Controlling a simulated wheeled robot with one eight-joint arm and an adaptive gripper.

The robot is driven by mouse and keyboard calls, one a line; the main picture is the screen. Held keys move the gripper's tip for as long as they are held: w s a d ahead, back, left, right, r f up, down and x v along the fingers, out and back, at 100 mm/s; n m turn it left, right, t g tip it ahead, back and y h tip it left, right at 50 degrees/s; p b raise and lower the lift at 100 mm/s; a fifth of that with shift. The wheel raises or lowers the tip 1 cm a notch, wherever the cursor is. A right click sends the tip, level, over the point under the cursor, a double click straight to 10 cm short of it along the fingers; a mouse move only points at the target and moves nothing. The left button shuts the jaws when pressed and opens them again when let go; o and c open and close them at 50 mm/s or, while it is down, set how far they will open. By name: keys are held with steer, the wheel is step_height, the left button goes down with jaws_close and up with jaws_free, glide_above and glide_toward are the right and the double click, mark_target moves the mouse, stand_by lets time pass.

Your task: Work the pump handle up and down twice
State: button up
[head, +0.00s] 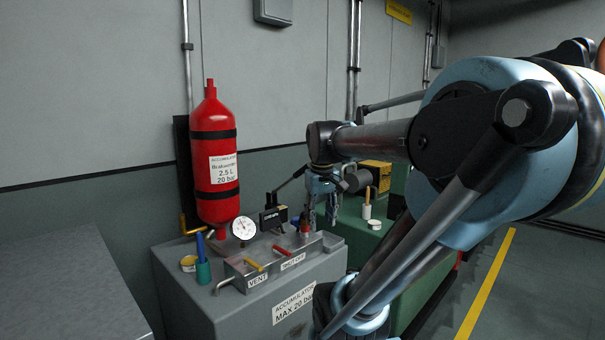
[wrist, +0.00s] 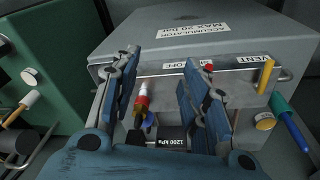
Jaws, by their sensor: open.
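My gripper (head: 322,218) points down over the back right of the grey accumulator console (head: 240,318); in the wrist view its two fingers (wrist: 165,70) are spread apart with nothing gripped. A red and white upright piece (head: 305,228) stands just left of the fingers; in the wrist view it (wrist: 143,98) shows between them, with a yellowish lower part. A black box (head: 273,218) marked 1200 kPa in the wrist view (wrist: 172,143) is beside it. A slim black lever (head: 288,184) rises above that box towards my gripper. I cannot tell for certain which piece is the pump handle.
A red accumulator cylinder (head: 215,165) and a round gauge (head: 243,228) stand left. A green cabinet (head: 395,225) adjoins on the right, bearing a wooden-handled tool (head: 367,208).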

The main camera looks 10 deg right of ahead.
steer(key=w+a+r+n, duration=0.1)
steer(key=w+r+n, duration=0.1)
steer(key=w+r, duration=0.65)
steer(key=w+r+n+h, duration=0.15)
steer(key=w+r, duration=0.45)
steer(key=w, duration=0.6)
steer(key=w+a+r+n+y, duration=0.1)
steer(key=w+r+n, duration=0.2)
steer(key=w+r, duration=0.65)
steer(key=shift+m+g+h, duration=0.25)
steer(key=shift+g, duration=0.15)
steer(key=w+f, duration=0.1)
steer(key=f, duration=0.5)
steer(key=w+d+f, duration=0.1)
steer(key=f, duration=0.5)
steer(key=w+d+f, duration=0.1)
steer(key=f, duration=0.4)
steer(key=shift+f, duration=0.4)
steer(key=shift+s, duration=0.1)
jaws_close()
